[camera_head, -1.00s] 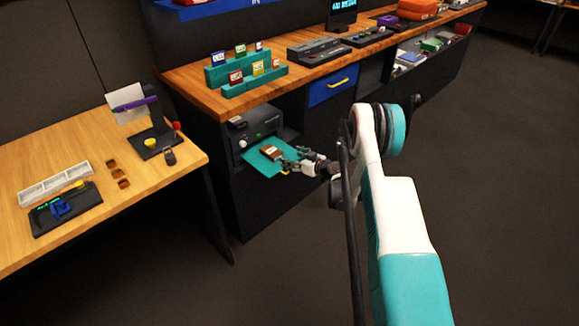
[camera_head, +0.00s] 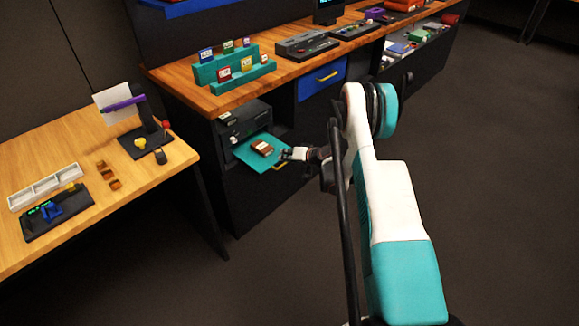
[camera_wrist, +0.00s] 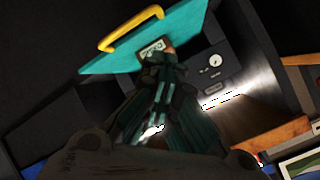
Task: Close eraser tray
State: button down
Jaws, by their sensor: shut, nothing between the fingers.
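The eraser tray (camera_head: 246,152) is a flat teal drawer sticking out of a black unit under the long bench. A brown eraser (camera_head: 262,147) with a pale label lies on it. Its yellow handle (camera_head: 281,166) is at the front edge. My gripper (camera_head: 288,153) is shut and empty, at the tray's right side near the eraser; I cannot tell whether it touches the tray. In the wrist view, the tray (camera_wrist: 188,20), its handle (camera_wrist: 130,28) and the eraser (camera_wrist: 152,50) show just beyond my shut fingers (camera_wrist: 165,66), which partly hide the eraser.
The black unit (camera_head: 232,135) has a knob on its front. A blue drawer (camera_head: 322,82) with a yellow handle is to its right, shut. Teal steps with small boxes (camera_head: 235,68) stand on the bench. A wooden table (camera_head: 75,150) is at left. Floor in front is clear.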

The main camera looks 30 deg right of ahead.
jog(key=s+d+r+m+g+h+p, duration=0.1)
jog(key=s+d+m+g+h+p, duration=0.3)
jog(key=m, duration=1)
jog(key=s+d+r+m+g+y, duration=0.1)
jog(key=s+m+g, duration=0.35)
jog(key=m, duration=0.85)
jog(key=w+a+f+t+b, duration=0.2)
jog(key=w+f+b, duration=0.3)
jog(key=f, duration=0.3)
jog(key=shift+w+a+b, duration=0.3)
jog(key=shift+w+a, duration=0.4)
jog(key=shift+w, duration=0.15)
